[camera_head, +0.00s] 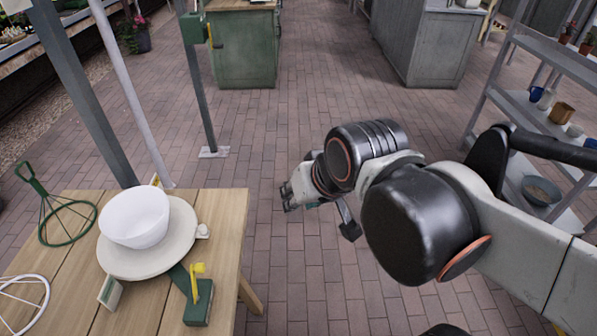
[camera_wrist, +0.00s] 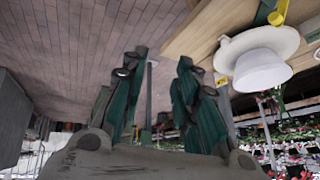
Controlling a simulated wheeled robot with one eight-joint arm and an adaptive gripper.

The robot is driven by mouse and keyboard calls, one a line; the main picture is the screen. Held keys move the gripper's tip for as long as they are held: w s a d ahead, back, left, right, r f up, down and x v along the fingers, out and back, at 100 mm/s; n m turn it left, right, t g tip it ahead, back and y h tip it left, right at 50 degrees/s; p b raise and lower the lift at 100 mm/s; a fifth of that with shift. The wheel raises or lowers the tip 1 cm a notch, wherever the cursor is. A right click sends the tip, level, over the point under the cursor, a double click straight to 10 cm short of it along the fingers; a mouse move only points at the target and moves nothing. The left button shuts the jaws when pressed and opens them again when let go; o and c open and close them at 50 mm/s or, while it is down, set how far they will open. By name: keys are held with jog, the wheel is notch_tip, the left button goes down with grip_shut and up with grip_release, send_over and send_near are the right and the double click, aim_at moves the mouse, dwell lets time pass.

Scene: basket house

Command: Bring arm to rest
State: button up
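My arm is stretched out over the brick floor, to the right of the wooden table (camera_head: 225,220). My gripper (camera_head: 290,196) is at the left end of the arm, clear of the table edge. In the wrist view my gripper (camera_wrist: 158,68) has its two green-and-grey fingers spread apart, with nothing between them. A white bowl (camera_head: 134,216) sits on a round cream plate (camera_head: 150,262) on the table. The wrist view shows the bowl (camera_wrist: 262,72) upside down at the right, apart from the fingers.
The table also holds a green wire stand (camera_head: 68,222), a white wire stand (camera_head: 40,290) and a green block with a yellow part (camera_head: 198,300). A grey post (camera_head: 200,95) stands behind. Grey shelves (camera_head: 510,95) with pots are at the right. The middle floor is free.

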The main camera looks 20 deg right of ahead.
jog(key=shift+s+d+r+n+h, duration=0.15)
jog(key=shift+s+d+n+h, duration=0.35)
jog(key=shift+s+d+n, duration=0.35)
jog(key=shift+w+d, duration=0.1)
jog(key=shift+w, duration=0.05)
dwell(0.5)
